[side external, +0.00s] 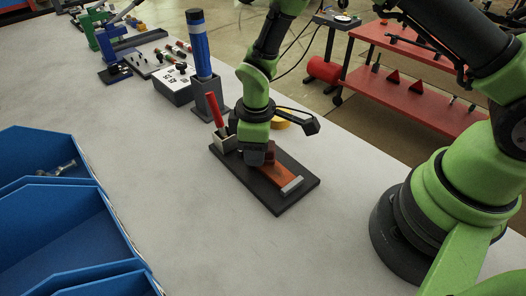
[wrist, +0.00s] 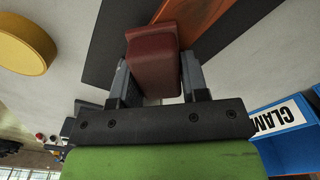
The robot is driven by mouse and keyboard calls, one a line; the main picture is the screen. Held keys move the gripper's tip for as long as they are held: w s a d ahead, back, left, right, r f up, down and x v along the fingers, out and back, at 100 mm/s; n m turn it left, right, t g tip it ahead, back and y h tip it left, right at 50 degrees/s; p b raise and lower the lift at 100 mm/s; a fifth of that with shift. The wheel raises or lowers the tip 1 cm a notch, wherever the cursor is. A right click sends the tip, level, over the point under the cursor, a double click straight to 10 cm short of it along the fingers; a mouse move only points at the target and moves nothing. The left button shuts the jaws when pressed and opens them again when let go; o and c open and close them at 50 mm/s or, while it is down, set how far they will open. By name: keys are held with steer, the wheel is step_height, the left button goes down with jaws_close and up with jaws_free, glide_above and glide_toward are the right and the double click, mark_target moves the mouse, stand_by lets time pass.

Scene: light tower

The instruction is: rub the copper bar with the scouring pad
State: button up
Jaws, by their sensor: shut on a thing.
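The orange copper bar (side external: 280,176) lies on a black board (side external: 246,186) on the pale bench, with a silver piece (side external: 292,186) across its near end. My gripper (wrist: 155,85) is shut on a dark red block, the scouring pad (wrist: 152,60), with one finger on each side of it. In the side external view my gripper (side external: 262,156) points down over the far part of the bar. The pad is mostly hidden there. The bar (wrist: 188,12) shows beyond the pad in the wrist view. I cannot tell whether the pad touches the bar.
A small holder (side external: 223,139) with a red-handled tool (side external: 215,112) stands at the board's far end. A blue cylinder (side external: 200,45) stands in a grey holder behind it. A yellow disc (side external: 280,124) lies beside the board. Blue bins (side external: 60,225) are at left; bench between is clear.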

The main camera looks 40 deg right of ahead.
steer(key=shift+w, duration=0.25)
